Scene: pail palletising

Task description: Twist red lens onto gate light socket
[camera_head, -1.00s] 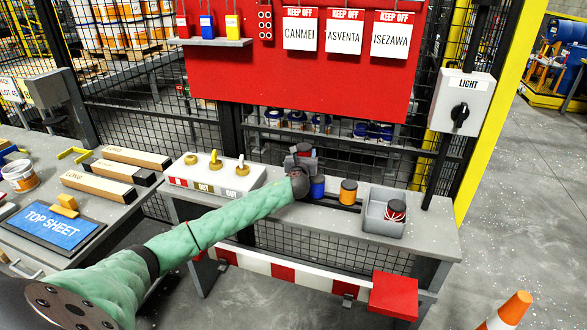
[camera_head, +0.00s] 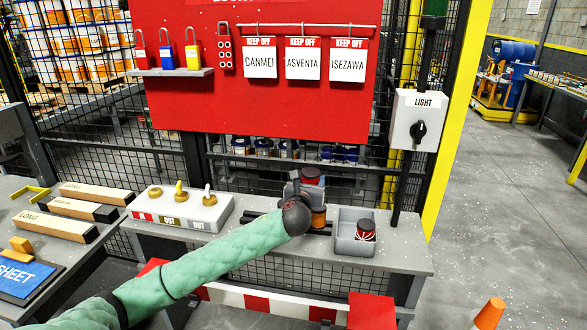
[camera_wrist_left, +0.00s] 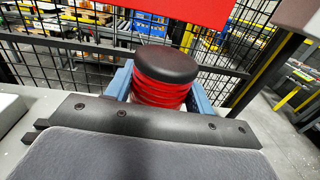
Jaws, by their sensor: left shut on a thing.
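My left gripper (camera_head: 306,190) is shut on a red lens (camera_head: 311,174), held upright above the back bench. In the left wrist view the lens (camera_wrist_left: 160,92) is a ribbed red cylinder with a black top, between the two blue-grey fingers of the gripper (camera_wrist_left: 160,96). An orange lens (camera_head: 319,218) stands on the bench just below the gripper, partly covered by it. The blue lens is hidden now. A dark green piece (camera_head: 434,15) sits on the post above the light switch box, cut by the top edge. I cannot make out a socket. My right gripper is not in view.
A grey bin (camera_head: 347,243) on the bench holds a red-and-white item with a dark top (camera_head: 366,229). The light switch box (camera_head: 417,120) hangs on the post. A white block with brass pieces (camera_head: 180,210) stands left. Mesh fence and a red board lie behind the bench.

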